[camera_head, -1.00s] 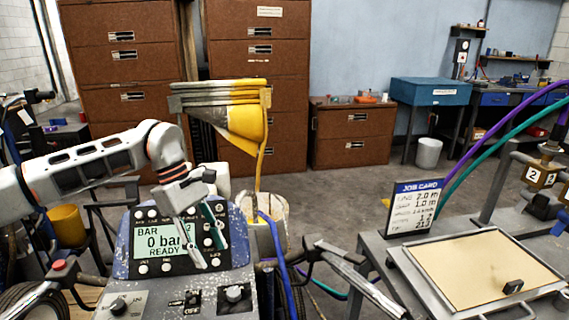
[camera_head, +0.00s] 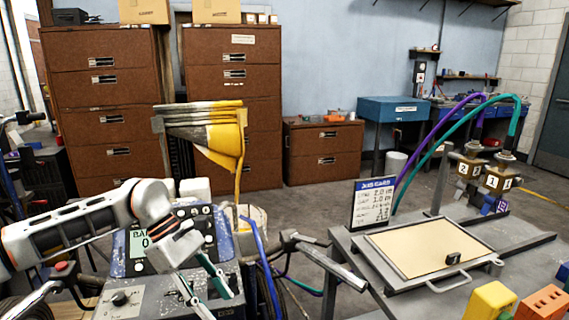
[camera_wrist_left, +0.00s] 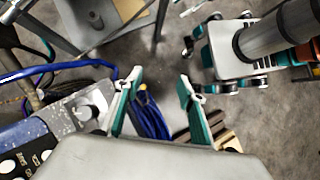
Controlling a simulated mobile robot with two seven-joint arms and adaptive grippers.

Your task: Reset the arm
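My left arm comes in from the left in the head view, in front of the line striper's control panel (camera_head: 135,268). My left gripper (camera_head: 212,290) points down toward the panel's right side and covers part of its display. In the left wrist view the two green-edged fingers (camera_wrist_left: 157,86) are well apart with nothing between them. Below them are a coiled blue hose (camera_wrist_left: 150,122) and the floor. A corner of the panel (camera_wrist_left: 50,135) shows at the left there. My right gripper is in neither view.
A yellow-stained bucket-like hopper (camera_head: 212,132) stands behind the panel. At right, a bench carries a job card (camera_head: 372,203), a tan tray (camera_head: 425,247), numbered valves (camera_head: 470,168), a yellow block (camera_head: 489,302) and an orange block (camera_head: 543,303). Brown cabinets (camera_head: 103,115) line the back.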

